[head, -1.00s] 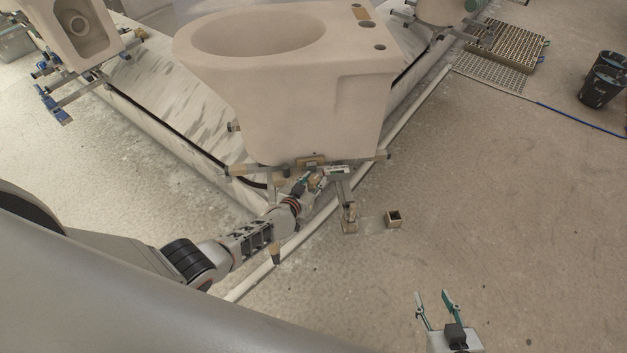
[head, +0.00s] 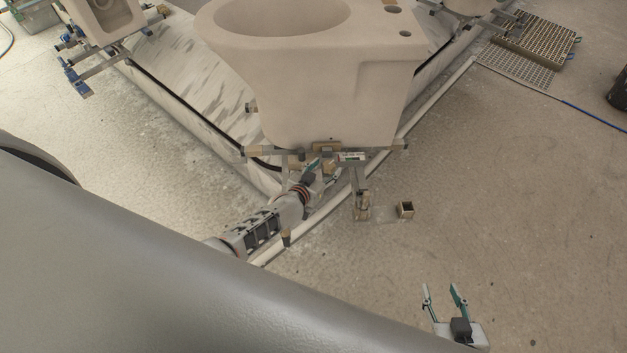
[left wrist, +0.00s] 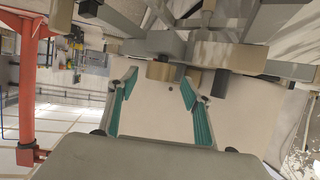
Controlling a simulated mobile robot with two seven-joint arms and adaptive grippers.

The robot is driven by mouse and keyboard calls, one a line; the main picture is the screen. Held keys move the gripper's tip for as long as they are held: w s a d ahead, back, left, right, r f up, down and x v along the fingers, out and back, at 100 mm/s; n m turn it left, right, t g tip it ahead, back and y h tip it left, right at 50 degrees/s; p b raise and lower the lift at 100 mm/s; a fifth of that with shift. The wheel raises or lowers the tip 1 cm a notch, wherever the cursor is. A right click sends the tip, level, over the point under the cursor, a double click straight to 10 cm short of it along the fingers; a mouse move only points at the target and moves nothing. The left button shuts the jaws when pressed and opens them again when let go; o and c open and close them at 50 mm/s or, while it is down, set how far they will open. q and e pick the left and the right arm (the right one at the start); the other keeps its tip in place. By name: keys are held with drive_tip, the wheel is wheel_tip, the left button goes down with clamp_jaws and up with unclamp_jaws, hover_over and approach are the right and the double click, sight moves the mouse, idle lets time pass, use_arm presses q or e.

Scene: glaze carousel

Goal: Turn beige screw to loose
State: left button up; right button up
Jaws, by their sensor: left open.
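In the head view my left gripper (head: 318,174) is under the front edge of the big beige toilet-shaped piece (head: 335,100), at the metal frame that bears it. In the left wrist view the open fingers of my left gripper (left wrist: 158,82) stand apart. A short beige block-like part, which looks like the beige screw (left wrist: 160,71), shows between and just beyond the fingertips, at a grey metal bar (left wrist: 166,45). I cannot tell whether the fingers touch it. My right gripper (head: 442,288) is open and empty over the floor at the lower right.
A post with a small open square tube (head: 405,209) stands right of my left gripper. A pale rail (head: 430,105) runs along the platform edge. A second beige piece (head: 103,18) is at upper left, a grating (head: 535,40) at upper right.

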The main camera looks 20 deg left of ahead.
use_arm(q)
drive_tip(key=v, duration=0.9)
drive_tip(key=shift+s, duration=0.2)
idle(0.3)
drive_tip(key=s+d+r+m+g+h, duration=0.1)
drive_tip(key=s+r+m+g, duration=0.1)
drive_tip(key=s, duration=1.9)
drive_tip(key=shift+r+m, duration=0.4)
drive_tip(key=shift+r, duration=0.35)
